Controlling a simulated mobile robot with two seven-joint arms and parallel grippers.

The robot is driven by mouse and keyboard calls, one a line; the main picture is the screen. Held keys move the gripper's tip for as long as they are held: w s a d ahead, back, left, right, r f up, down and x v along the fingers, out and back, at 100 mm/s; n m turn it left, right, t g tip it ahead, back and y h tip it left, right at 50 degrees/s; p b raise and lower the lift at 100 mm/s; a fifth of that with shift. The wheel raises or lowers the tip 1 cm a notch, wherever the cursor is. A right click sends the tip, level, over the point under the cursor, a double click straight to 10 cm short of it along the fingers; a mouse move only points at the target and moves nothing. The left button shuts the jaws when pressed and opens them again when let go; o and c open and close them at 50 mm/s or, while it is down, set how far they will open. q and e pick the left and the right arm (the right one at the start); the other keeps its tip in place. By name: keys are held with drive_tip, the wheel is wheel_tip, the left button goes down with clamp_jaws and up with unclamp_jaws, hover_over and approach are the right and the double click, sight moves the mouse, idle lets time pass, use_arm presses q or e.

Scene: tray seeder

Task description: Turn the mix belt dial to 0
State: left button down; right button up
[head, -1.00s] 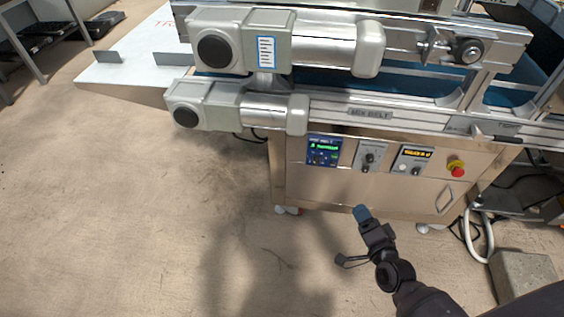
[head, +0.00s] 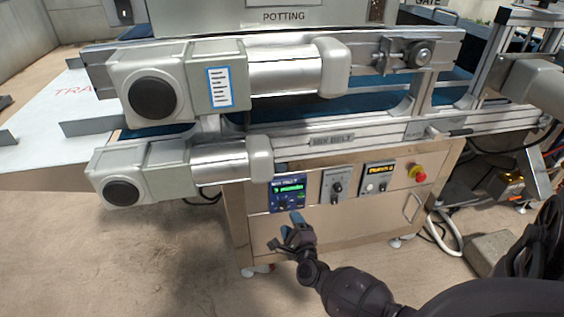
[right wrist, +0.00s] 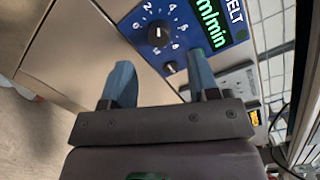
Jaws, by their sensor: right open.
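The mix belt dial (right wrist: 158,33) is a black round knob on a blue panel with a ring of white numerals, in the upper middle of the right wrist view. A pale mark shows on its face; I cannot tell for sure which numeral it points to. The blue panel (head: 288,194) with its green readout also shows in the head view, on the cabinet front. My right gripper (head: 296,219) is in front of and just below this panel. In the right wrist view my right gripper (right wrist: 160,60) has its blue fingers apart, empty, with the dial beyond them. My left gripper is out of view.
Right of the blue panel are a grey knob plate (head: 336,186), an amber display plate (head: 378,177) and a red emergency button (head: 417,172). Grey motor housings (head: 125,172) jut out above left. The floor in front is clear.

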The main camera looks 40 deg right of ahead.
sight(284, 209)
drive_tip(key=x, duration=0.4)
drive_tip(key=shift+f+b, duration=0.2)
drive_tip(key=shift+b, duration=0.15)
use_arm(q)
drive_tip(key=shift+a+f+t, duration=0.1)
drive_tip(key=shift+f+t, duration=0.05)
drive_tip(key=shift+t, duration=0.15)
use_arm(e)
drive_tip(key=shift+x, duration=0.9)
drive_tip(key=shift+r, duration=0.15)
drive_tip(key=c, duration=0.9)
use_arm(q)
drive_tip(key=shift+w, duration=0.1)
